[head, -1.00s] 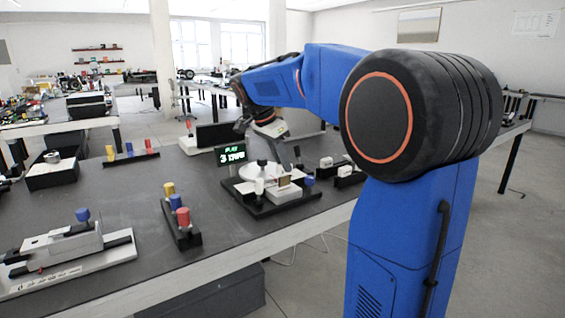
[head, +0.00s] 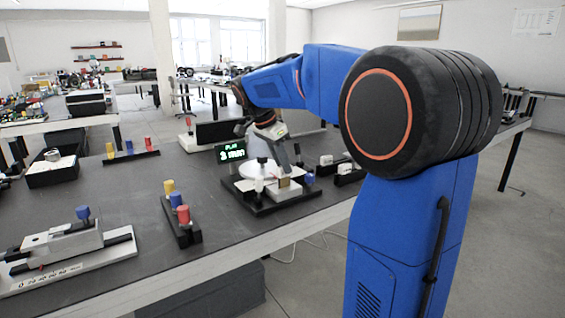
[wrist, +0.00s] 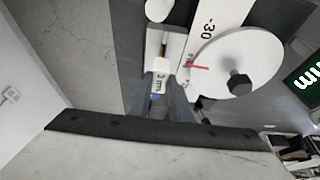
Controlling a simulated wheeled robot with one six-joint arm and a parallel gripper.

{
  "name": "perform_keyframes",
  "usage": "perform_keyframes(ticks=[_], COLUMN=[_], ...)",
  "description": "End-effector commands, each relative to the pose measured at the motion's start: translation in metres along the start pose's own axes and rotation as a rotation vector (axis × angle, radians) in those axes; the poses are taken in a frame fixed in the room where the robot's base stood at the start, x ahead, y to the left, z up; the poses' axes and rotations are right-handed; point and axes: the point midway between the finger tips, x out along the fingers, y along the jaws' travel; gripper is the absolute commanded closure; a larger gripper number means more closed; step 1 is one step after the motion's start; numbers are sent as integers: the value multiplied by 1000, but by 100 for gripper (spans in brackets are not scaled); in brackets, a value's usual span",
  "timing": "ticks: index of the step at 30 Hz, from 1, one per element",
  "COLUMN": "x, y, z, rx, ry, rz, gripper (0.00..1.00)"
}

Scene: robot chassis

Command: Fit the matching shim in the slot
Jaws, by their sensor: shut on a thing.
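My gripper (head: 284,168) is low over the gauge fixture in the head view. In the wrist view my gripper (wrist: 164,94) is shut on a small white shim block (wrist: 159,80) whose label starts with 3 and is partly cut off. A blue bit shows just below it. The white fixture block (wrist: 171,48) with a brass-coloured strip lies right beyond the shim; I cannot tell whether the shim is in the slot. The white dial (wrist: 236,64) with a black knob stands to the right. The fixture's black base (head: 262,206) shows in the head view.
A green-lit display (head: 231,153) stands behind the fixture. A rack with yellow, blue and red knobs (head: 181,222) is to the left, with a slide gauge (head: 70,250) farther left. Small white-topped blocks (head: 345,168) stand right. Bare table lies between rack and fixture.

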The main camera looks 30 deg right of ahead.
Motion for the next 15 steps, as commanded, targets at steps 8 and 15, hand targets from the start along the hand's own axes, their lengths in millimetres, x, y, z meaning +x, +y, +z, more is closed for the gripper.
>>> perform_keyframes(ticks=[8,15], x=[6,10], y=[0,0], z=[2,4], rx=[0,0], ry=[0,0], rz=[1,1], gripper=[100,100])
